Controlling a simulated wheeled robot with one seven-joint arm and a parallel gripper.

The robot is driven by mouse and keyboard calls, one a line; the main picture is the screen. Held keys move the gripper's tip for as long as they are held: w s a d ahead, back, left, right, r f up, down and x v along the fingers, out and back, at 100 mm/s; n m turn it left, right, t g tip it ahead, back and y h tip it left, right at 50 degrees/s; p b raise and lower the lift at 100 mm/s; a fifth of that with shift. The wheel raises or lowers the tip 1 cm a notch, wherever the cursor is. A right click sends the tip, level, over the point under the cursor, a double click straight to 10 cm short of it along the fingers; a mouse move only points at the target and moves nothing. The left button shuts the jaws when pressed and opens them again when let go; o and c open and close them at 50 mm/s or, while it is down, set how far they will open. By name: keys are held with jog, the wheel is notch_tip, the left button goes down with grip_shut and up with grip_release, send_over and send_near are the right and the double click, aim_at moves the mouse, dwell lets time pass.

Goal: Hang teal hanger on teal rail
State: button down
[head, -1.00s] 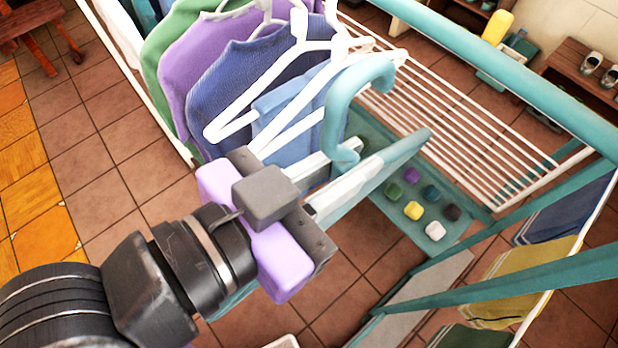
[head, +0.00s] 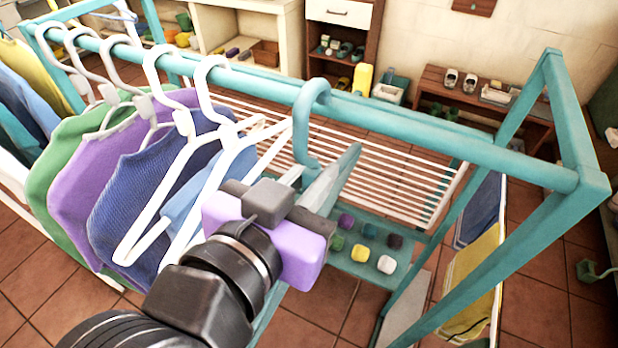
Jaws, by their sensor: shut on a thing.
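The teal rail (head: 420,134) runs across the upper picture in the head view. The teal hanger's hook (head: 301,130) overlaps the rail, its curved top level with the rail's upper side. I cannot tell whether the hook bears on the rail or only lines up with it. The hanger's teal body (head: 338,180) slants below, partly hidden behind my gripper (head: 312,186). My gripper is shut on the hanger from the near side, below the rail; its fingertips are partly covered.
White hangers (head: 207,140) with blue, purple (head: 90,180) and green clothes hang close on the left. The rail is bare to the right, up to the corner post (head: 575,130). A white-slatted rack (head: 370,170) and a teal shelf with coloured blocks (head: 387,264) lie below.

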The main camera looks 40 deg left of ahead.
jog(key=shift+w, duration=0.15)
jog(key=shift+r+x, duration=0.25)
jog(key=shift+x, duration=0.75)
jog(key=shift+r+x, duration=0.25)
jog(key=shift+x, duration=0.8)
jog(key=shift+w, duration=0.1)
jog(key=shift+f, duration=0.2)
jog(key=shift+f+b, duration=0.9)
jog(key=shift+f, duration=0.2)
jog(key=c, duration=1.3)
grip_release()
